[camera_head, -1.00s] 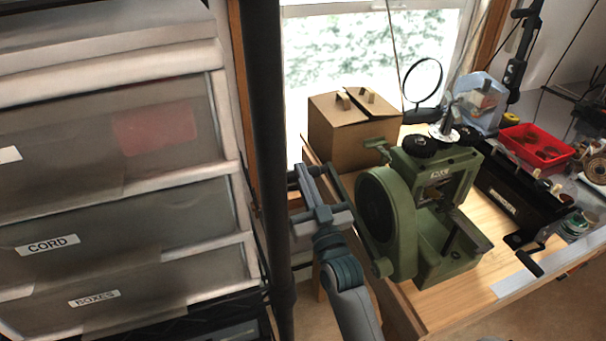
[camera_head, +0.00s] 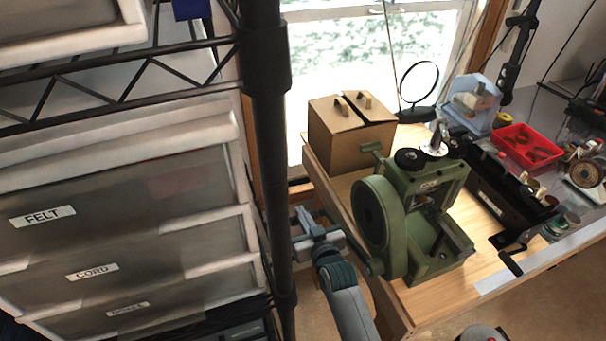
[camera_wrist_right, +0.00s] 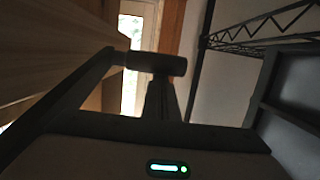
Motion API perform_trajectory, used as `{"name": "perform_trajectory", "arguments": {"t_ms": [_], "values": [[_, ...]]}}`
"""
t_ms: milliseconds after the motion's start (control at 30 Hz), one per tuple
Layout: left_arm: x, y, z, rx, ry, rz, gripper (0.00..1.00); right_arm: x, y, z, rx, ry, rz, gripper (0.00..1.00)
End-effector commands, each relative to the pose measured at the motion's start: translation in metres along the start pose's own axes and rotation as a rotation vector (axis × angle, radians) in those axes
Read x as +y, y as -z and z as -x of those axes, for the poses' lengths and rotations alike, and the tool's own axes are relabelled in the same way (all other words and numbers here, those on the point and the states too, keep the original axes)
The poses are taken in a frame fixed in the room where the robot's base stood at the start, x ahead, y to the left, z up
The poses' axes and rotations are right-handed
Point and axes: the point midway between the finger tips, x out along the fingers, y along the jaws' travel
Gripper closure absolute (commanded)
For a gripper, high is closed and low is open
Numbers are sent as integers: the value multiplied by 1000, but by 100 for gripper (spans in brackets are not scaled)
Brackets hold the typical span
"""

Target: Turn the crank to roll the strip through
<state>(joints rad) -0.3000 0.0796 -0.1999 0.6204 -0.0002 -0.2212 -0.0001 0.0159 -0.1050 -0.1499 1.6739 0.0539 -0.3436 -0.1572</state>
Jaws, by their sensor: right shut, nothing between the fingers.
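The green rolling mill (camera_head: 432,240) stands on the wooden bench, with a large round wheel (camera_head: 372,214) on its left side. A crank arm (camera_head: 352,246) runs from low on that side up and left, past the bench edge. My right gripper (camera_head: 308,222) is at the crank's outer end, with its fingers shut. In the right wrist view, a dark cylindrical crank handle (camera_wrist_right: 155,63) lies across the tip of the shut fingers. I cannot tell whether they touch. A strip cannot be made out between the rollers. My left gripper is out of view.
A dark post (camera_head: 268,180) and drawer unit (camera_head: 130,225) stand close left of my right arm. A cardboard box (camera_head: 345,140) is behind the mill. A black device with its own crank (camera_head: 508,262) and a red tray (camera_head: 526,146) are to the right.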

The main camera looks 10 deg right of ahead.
Motion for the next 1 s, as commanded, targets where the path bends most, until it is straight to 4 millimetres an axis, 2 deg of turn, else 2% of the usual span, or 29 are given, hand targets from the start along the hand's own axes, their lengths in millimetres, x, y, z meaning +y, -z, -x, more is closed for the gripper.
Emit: {"name": "perform_trajectory", "arguments": {"t_ms": [33,400,633,800,1000], "values": [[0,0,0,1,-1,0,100,0,-17,2,-12,2,2,100],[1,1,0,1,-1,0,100,0,-73,14,-9,2,2,100],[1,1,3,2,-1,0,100,0,-101,26,-144,0,1,100],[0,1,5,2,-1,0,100,0,-119,35,-148,1,2,100],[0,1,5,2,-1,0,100,0,-129,41,-146,1,2,100]]}}
